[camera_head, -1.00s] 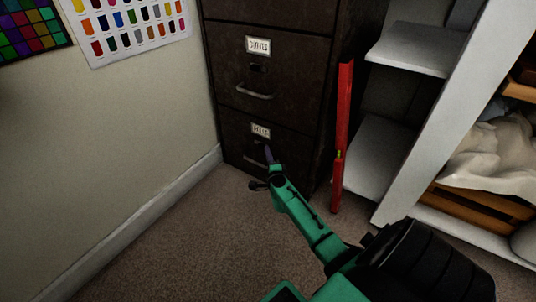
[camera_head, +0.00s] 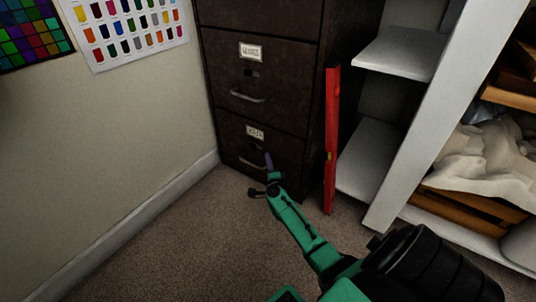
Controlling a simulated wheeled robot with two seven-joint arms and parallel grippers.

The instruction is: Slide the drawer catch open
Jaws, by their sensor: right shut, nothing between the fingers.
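A dark brown filing cabinet (camera_head: 290,110) stands in the corner with labelled drawers. The bottom drawer (camera_head: 232,142) is closed and carries a white label (camera_head: 255,132). The upper drawer has a small dark catch (camera_head: 251,72) below its label and a metal handle (camera_head: 247,97). My right gripper (camera_head: 268,160) is shut and empty in front of the bottom drawer, just below its label. It hides part of that drawer's front, so its catch and handle cannot be made out clearly. I cannot tell whether the fingertips touch the drawer. My left gripper is out of view.
A red spirit level (camera_head: 331,140) leans upright against the cabinet's right side. A white shelf unit (camera_head: 412,110) stands to the right, with wooden crates (camera_head: 470,207) and pale cloth (camera_head: 490,150). A wall is at left. Carpet (camera_head: 170,240) in front is clear.

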